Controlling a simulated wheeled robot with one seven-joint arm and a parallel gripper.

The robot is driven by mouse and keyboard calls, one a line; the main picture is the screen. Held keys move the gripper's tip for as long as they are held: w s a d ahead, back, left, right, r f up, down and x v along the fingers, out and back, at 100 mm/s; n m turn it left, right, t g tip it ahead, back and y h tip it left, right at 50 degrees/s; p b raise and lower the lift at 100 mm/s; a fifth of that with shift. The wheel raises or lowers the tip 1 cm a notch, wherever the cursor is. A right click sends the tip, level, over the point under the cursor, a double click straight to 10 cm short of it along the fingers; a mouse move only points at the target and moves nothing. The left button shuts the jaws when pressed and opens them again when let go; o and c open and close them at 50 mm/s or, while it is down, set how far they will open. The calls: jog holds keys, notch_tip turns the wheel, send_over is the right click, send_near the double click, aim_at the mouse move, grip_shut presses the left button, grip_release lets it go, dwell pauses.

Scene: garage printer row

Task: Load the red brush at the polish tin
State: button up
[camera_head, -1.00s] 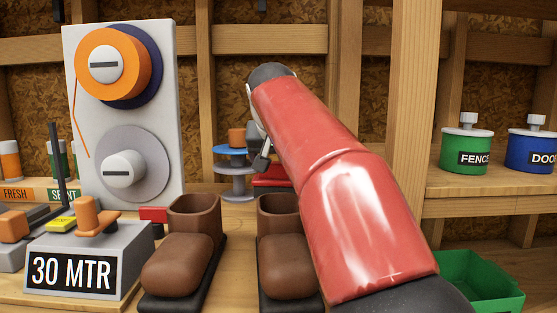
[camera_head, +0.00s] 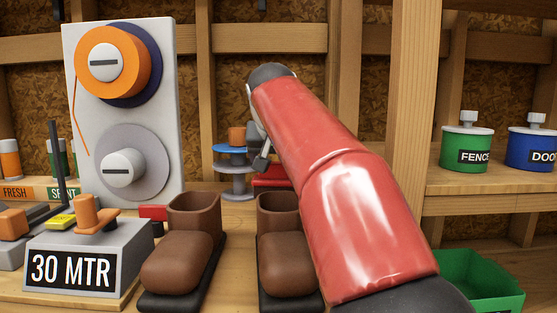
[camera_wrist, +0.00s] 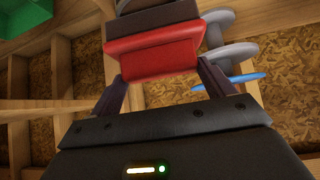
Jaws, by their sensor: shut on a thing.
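A red brush (camera_wrist: 152,55) lies between the two dark fingers of my gripper (camera_wrist: 161,73) in the wrist view. The gripper is shut on it. In the head view only part of the red brush (camera_head: 271,177) shows, behind my red arm, right of the tiered stand and above the right boot. My fingertips are mostly hidden there. I cannot make out a thing clearly marked as the polish tin; a small orange-brown cylinder (camera_head: 237,137) sits on the stand's blue top.
The tiered stand (camera_head: 236,168) is close beside the brush. Two brown boots (camera_head: 190,255) stand in front. A grey spool panel (camera_head: 160,60) and a "30 MTR" box (camera_head: 75,270) are at left. A green bin (camera_head: 480,280) is at lower right.

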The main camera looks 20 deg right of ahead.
aim_at(279, 180)
jog(key=shift+r+p, duration=2.3)
jog(key=shift+r, duration=1.15)
